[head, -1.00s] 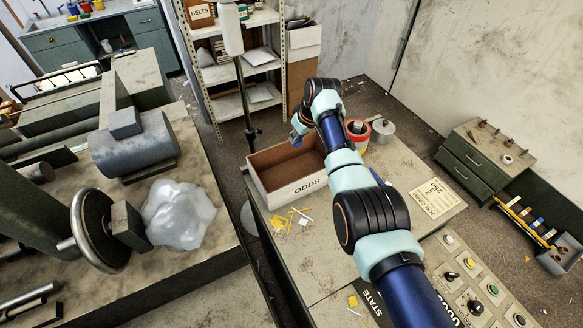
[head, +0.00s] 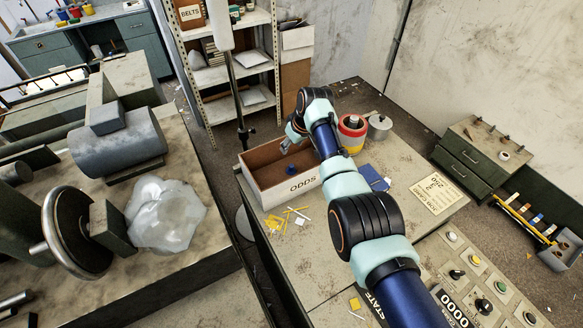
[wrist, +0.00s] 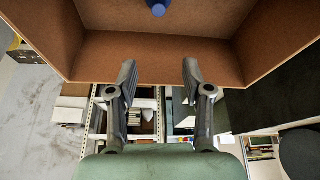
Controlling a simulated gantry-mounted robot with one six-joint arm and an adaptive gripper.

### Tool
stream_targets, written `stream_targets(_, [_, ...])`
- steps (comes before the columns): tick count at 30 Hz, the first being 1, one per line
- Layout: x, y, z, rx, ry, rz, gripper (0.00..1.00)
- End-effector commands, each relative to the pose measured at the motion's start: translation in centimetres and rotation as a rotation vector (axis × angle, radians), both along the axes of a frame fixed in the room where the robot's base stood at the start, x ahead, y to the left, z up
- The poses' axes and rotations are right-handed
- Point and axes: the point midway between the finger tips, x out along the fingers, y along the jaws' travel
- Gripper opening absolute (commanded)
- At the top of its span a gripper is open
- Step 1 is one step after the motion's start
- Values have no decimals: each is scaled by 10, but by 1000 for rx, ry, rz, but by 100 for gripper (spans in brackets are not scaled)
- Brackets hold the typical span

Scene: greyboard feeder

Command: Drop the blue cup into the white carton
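The white carton (head: 290,188), marked ODDS, stands open on the bench with a brown inside. It also shows from above in the wrist view (wrist: 155,55). The blue cup (head: 291,170) lies inside the carton, near its front wall. In the wrist view part of the cup (wrist: 158,8) shows at the top edge, and the rest is cut off. My gripper (wrist: 158,72) is open, with nothing between its fingers. In the head view it is above the carton, partly hidden by my arm.
A red and yellow tin (head: 352,132) and a grey pot (head: 379,127) stand right of the carton. A blue flat item (head: 373,177) lies on the bench. Yellow and white scraps (head: 285,219) lie in front. A control panel (head: 475,275) is at the lower right.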

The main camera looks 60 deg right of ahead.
Motion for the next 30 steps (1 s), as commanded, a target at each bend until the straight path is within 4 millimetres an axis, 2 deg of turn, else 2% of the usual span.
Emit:
stream_targets(7, [0, 0, 1, 0, 0, 0, 50])
stream_targets(11, [-3, 1, 10, -2, -1, 0, 50])
stream_targets(14, [-9, 4, 24, -3, -3, -1, 50])
stream_targets(18, [-22, 9, 61, -5, -3, 0, 50])
stream_targets(22, [-33, 15, 88, -3, -2, -1, 50])
stream_targets(27, [-41, 18, 108, -1, -1, 0, 50])
stream_targets(30, [-42, 19, 111, 0, 0, 0, 50])
